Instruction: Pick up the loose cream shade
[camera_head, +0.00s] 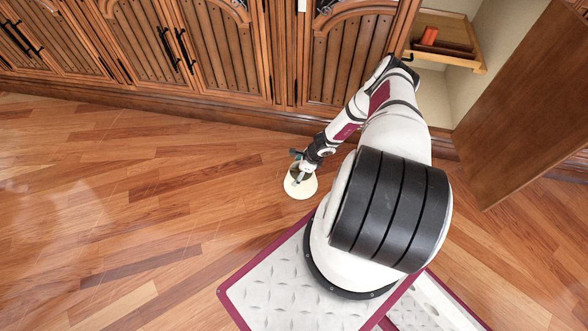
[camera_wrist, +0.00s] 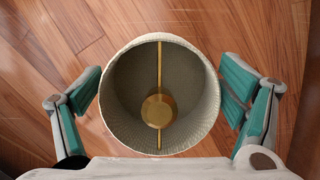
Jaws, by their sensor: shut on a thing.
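The loose cream shade (camera_head: 308,187) is a round, open shade beside the front of my base in the head view. The wrist view looks into its open end, with the woven inner wall (camera_wrist: 128,95) and a brass bar and disc (camera_wrist: 158,110) inside. My gripper (camera_head: 298,174) is at the shade. In the wrist view its teal-padded fingers (camera_wrist: 160,88) stand on either side of the shade, shut on it. Whether the shade rests on the floor or hangs just above it I cannot tell.
Wooden cabinets (camera_head: 215,50) line the back wall. An open door (camera_head: 525,105) stands at the right, with a pulled-out wooden tray (camera_head: 475,65) holding an orange-red object (camera_head: 429,36). The wooden floor (camera_head: 130,210) to the left is clear.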

